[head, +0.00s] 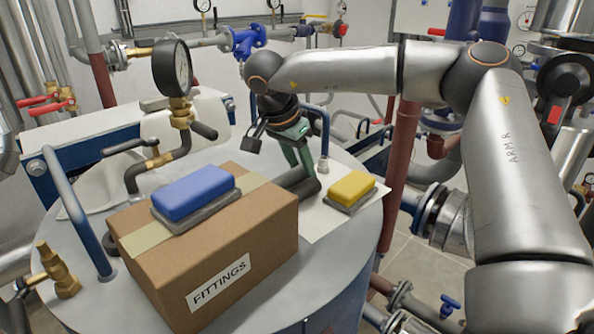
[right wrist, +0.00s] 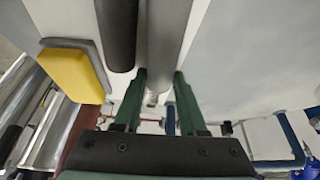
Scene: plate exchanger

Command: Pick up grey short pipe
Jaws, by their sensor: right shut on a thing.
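My right gripper (head: 303,168) reaches down to the drum top behind the cardboard box. In the right wrist view its two green fingers (right wrist: 156,100) stand on either side of a grey pipe (right wrist: 163,45) and are shut on it. A darker, near-black pipe (right wrist: 115,35) lies beside it, outside the fingers. In the head view the dark pipe (head: 305,189) shows behind the box, and the box and fingers hide much of the grey one. I cannot tell whether the grey pipe is clear of the surface. My left gripper is not in view.
The box (head: 215,262) labelled FITTINGS carries a blue sponge-like block (head: 195,192). A yellow block (head: 351,187) lies right of the pipes; it also shows in the wrist view (right wrist: 75,75). A pressure gauge (head: 172,68) and blue handrails (head: 75,210) rise around the round top.

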